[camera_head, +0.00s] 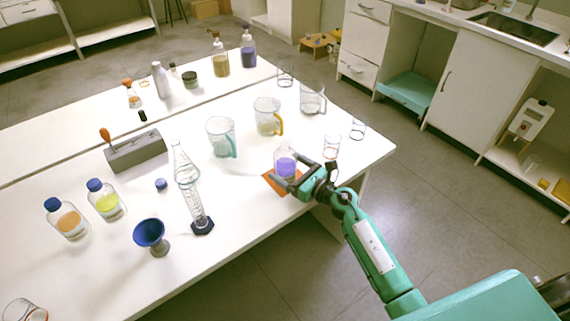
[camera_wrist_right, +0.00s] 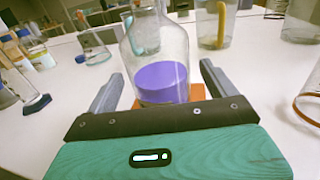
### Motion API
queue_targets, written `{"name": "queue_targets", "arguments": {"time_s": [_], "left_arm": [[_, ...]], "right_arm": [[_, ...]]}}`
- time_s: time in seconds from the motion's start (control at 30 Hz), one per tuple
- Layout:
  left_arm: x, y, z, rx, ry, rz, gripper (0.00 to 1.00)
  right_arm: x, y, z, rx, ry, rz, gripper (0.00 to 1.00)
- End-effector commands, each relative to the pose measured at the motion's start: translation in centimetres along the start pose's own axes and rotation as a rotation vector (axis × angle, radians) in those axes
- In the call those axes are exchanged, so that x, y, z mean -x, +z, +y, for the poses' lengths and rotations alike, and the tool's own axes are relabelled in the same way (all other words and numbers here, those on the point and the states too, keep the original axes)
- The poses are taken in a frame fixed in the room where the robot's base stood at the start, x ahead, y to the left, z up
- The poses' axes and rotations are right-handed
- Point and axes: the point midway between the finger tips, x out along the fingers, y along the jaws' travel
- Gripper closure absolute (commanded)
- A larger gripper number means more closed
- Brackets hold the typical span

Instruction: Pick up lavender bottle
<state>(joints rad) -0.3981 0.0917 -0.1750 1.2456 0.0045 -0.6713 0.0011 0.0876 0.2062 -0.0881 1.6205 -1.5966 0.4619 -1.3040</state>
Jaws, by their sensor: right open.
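The lavender bottle (camera_head: 286,164) is a clear glass bottle with purple liquid, standing upright on an orange mat (camera_head: 270,179) near the right front edge of the white table. My right gripper (camera_head: 292,174) is at the bottle, open, with a finger on either side of it. In the right wrist view the bottle (camera_wrist_right: 160,77) stands between the two spread fingers of the gripper (camera_wrist_right: 158,85), with visible gaps at both sides. Its base is hidden behind the gripper body. My left gripper is not in view.
Glass pitchers (camera_head: 268,117) and empty beakers (camera_head: 331,146) stand close behind and right of the bottle. A tall cylinder (camera_head: 190,190), a blue funnel (camera_head: 150,234) and blue-capped bottles (camera_head: 105,201) stand to the left. The table between cylinder and mat is clear.

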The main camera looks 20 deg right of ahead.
Motion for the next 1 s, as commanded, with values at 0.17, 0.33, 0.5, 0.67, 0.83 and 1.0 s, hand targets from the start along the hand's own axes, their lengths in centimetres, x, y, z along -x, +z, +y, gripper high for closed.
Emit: {"name": "queue_targets", "arguments": {"time_s": [0.17,0.33,0.5,0.67,0.83,1.0], "left_arm": [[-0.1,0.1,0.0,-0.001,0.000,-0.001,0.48],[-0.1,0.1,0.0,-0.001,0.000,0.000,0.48],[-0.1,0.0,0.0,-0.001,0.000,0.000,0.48],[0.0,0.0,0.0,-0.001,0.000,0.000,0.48],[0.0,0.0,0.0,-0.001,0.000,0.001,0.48],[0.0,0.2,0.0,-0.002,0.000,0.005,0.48]], "right_arm": [[-0.2,0.0,0.0,0.000,0.000,0.001,0.12],[-0.1,0.0,0.0,0.000,0.000,0.000,0.32],[-0.1,0.0,0.0,0.000,0.000,0.000,0.65],[-0.1,0.1,0.0,0.000,0.000,-0.001,0.72],[-0.1,0.2,0.0,0.001,0.000,-0.001,0.72],[-0.1,1.0,-0.1,0.002,0.000,-0.002,0.72]]}}
